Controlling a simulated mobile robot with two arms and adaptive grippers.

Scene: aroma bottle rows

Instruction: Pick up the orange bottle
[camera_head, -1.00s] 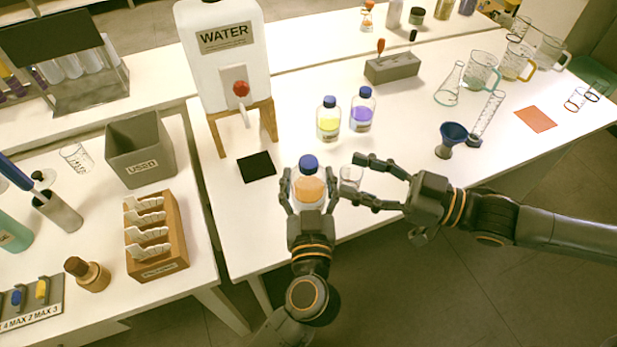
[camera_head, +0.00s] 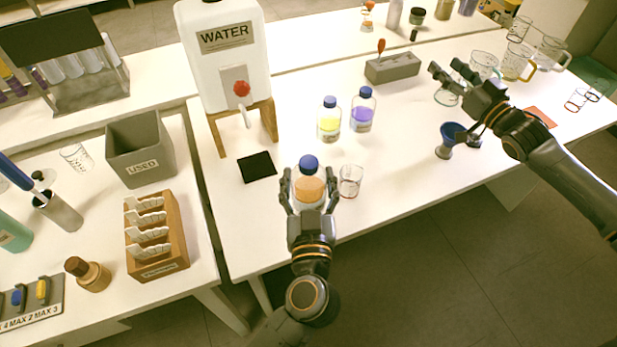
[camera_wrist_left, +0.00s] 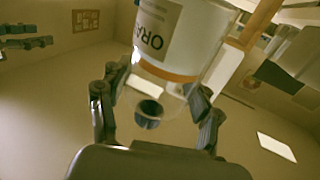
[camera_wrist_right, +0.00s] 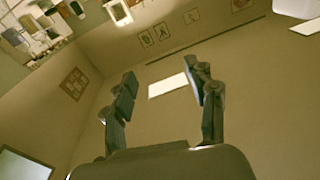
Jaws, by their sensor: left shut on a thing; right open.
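The orange bottle (camera_head: 309,187) has a blue cap and orange liquid and is at the front edge of the white table. My left gripper (camera_head: 309,198) is shut on it, with a finger on each side. In the left wrist view the bottle (camera_wrist_left: 180,35) shows a label reading "ORA" between the fingers (camera_wrist_left: 158,105); whether its base touches the table is unclear. My right gripper (camera_head: 453,76) is open and empty, over the right part of the table by the glassware. The right wrist view shows its spread fingers (camera_wrist_right: 165,95) with nothing between them.
A small clear beaker (camera_head: 350,181) stands just right of the orange bottle. Yellow (camera_head: 329,121) and purple (camera_head: 362,111) bottles stand behind. A water tank (camera_head: 225,60), black mat (camera_head: 257,166), grey block (camera_head: 392,67) and blue funnel (camera_head: 452,137) are around.

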